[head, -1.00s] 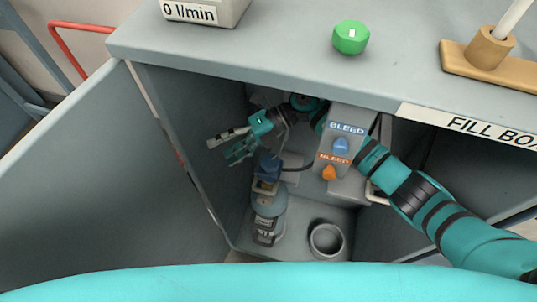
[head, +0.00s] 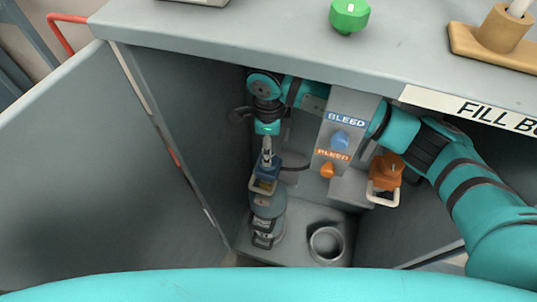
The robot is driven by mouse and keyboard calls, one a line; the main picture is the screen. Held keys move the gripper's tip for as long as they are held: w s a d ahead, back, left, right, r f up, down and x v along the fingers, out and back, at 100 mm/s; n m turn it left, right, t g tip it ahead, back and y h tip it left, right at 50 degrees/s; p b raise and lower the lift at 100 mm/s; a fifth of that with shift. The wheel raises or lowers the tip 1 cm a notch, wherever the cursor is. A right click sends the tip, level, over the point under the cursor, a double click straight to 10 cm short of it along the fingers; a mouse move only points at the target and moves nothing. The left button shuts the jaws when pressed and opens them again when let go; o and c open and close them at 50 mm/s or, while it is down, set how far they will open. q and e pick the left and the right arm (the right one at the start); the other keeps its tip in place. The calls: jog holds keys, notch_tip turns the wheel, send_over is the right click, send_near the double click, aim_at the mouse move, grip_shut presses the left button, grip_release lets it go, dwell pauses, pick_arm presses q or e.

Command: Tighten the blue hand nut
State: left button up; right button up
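A blue fitting, which looks like the blue hand nut (head: 267,173), sits above a grey bottle (head: 267,208) inside the open cabinet. A pale handle-like loop shows on its front. My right gripper (head: 267,157) points down at the top of the blue fitting. Its fingers are seen edge-on, so I cannot tell how far apart they are or whether they touch the fitting. My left gripper is not in view.
A bleed panel (head: 349,107) with a blue knob (head: 339,140) and an orange knob (head: 327,170) stands right of the bottle. An orange fitting (head: 385,172) hangs further right. An empty round holder (head: 326,243) is on the cabinet floor. The cabinet door (head: 75,170) stands open at left.

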notch_tip(320, 180, down, 6)
jog(key=shift+f, duration=0.15)
dwell(0.3)
jog(key=c, duration=1.2)
